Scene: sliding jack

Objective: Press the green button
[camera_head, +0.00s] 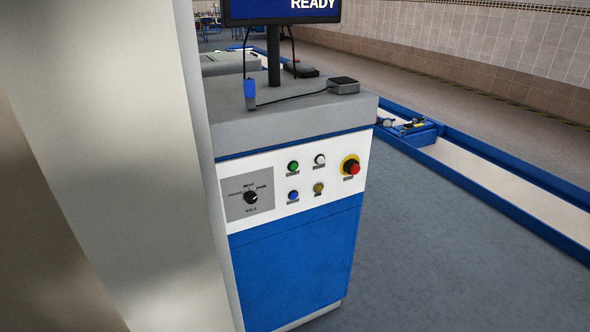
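The green button (293,166) sits in the upper row of the white control panel (235,181) on the front of a blue and grey cabinet. A white button (320,159) is to its right and a blue button (293,195) is below it. A yellow button (318,188) is at the lower right of it. Neither of my grippers shows in the head view, and nothing touches the green button.
A red emergency knob on a yellow ring (351,167) and a black rotary switch (251,197) share the panel. A large pale upright surface (120,150) blocks the left of the view. A monitor (282,10) reading READY stands on the cabinet. Grey floor (450,260) at right is clear.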

